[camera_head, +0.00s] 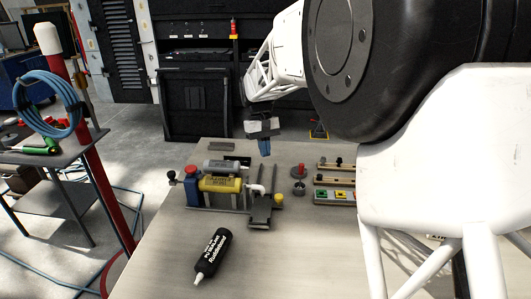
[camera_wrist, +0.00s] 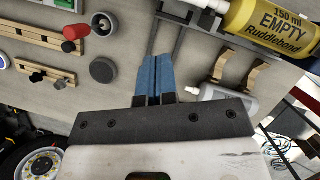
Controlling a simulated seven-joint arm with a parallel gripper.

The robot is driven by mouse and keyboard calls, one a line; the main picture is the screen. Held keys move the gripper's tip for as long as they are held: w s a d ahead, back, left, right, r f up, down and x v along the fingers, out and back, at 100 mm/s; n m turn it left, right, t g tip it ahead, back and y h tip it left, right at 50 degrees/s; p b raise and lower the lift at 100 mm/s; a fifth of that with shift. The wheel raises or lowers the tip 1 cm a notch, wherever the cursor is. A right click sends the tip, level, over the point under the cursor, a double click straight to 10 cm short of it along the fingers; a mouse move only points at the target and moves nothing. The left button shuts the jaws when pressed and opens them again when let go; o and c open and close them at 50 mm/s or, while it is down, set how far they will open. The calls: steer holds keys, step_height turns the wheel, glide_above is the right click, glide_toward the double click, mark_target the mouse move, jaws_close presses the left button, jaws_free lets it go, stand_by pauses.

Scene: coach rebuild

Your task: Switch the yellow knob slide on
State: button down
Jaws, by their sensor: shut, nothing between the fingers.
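A yellow round knob (camera_head: 278,199) shows in the head view at the right end of a bottle fixture, beside a dark slide-like plate (camera_head: 261,212). Neither yellow piece shows clearly in the wrist view. My gripper (camera_head: 265,148) hangs above the bench's far edge, behind the fixture. In the wrist view its blue fingers (camera_wrist: 152,76) are together, with nothing between them.
The fixture holds a yellow bottle (camera_head: 221,184) and a grey bottle (camera_head: 222,167). Wooden rails with black knobs (camera_head: 335,180) stand at right, near a red-topped post (camera_head: 298,171). A black tube (camera_head: 213,256) lies in front. The front middle of the bench (camera_head: 300,250) is clear.

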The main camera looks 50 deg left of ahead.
mark_target(267, 206)
steer(key=shift+w+a+f, duration=0.15)
steer(key=shift+w+a, duration=0.6)
steer(key=shift+w, duration=0.1)
steer(key=x, duration=1)
steer(key=shift+s+d, duration=0.3)
steer(key=shift+d, duration=0.55)
steer(key=shift+s+d, duration=0.2)
steer(key=shift+d, duration=0.3)
steer(key=shift+s+d, duration=0.15)
steer(key=shift+d, duration=0.35)
